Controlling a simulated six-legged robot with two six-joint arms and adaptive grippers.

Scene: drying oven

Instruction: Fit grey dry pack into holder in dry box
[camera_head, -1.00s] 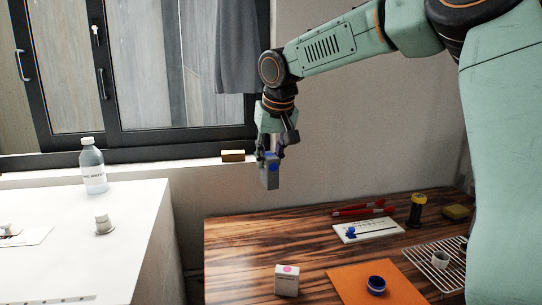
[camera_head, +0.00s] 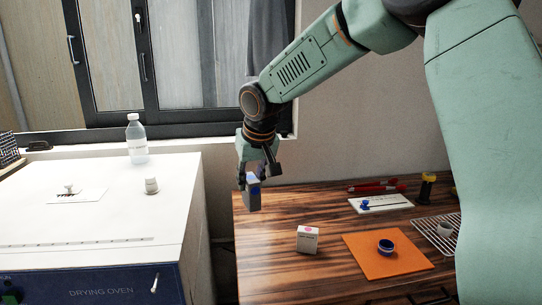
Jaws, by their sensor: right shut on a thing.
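The grey dry pack (camera_head: 253,197), a small box with a blue mark, hangs upright below my right gripper (camera_head: 250,178). My right gripper is shut on its upper part and holds it in the air, near the left edge of the wooden table (camera_head: 265,262). My left gripper is not in view. I see no dry box or holder that I can make out clearly. A white pack with a pink dot (camera_head: 307,240) stands on the table, to the right of and below the held pack.
The white-topped drying oven (camera_head: 110,225) stands at left, with a bottle (camera_head: 137,140) and a small white jar (camera_head: 151,186) on top. On the table are an orange mat (camera_head: 362,262) with a blue round container (camera_head: 386,247), a white board (camera_head: 381,203) and a wire rack (camera_head: 447,228).

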